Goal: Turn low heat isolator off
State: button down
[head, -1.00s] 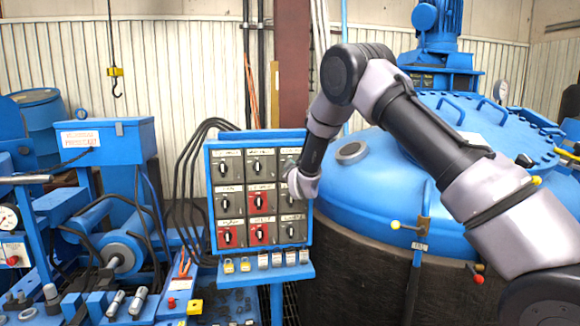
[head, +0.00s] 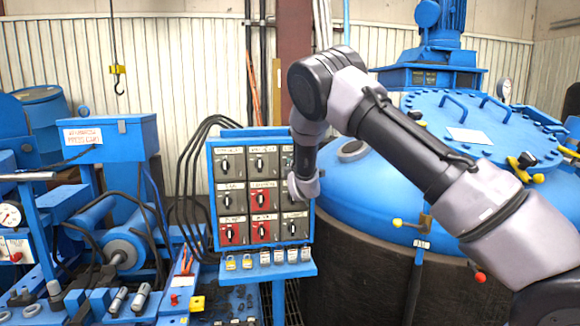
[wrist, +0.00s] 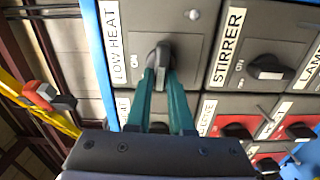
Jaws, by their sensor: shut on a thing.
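The low heat isolator (wrist: 175,22) is a grey switch plate lettered LOW HEAT, at the upper left in the wrist view. Its dark grey knob (wrist: 160,50) lies between the two teal fingers of my gripper (wrist: 161,75), which are shut on it. The knob looks lengthwise up the wrist picture, across the line of the stirrer knob (wrist: 267,67). An ON mark (wrist: 134,61) shows at its left; I see no OFF mark. In the head view my arm covers part of the right column of the blue-framed switch panel (head: 262,132), and the fingertips are hidden.
The stirrer and lamp switches sit close beside the low heat isolator, with red switches (wrist: 238,130) below in the wrist view. Padlocks (head: 265,258) line the panel's lower ledge. A large blue vessel (head: 385,185) stands right of the panel; blue machinery (head: 110,150) stands left.

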jog(key=shift+f+n, duration=0.15)
jog(key=shift+n, duration=0.25)
jog(key=c, duration=0.8)
grip_release()
jog(key=v, duration=1.1)
jog(key=shift+w, duration=0.1)
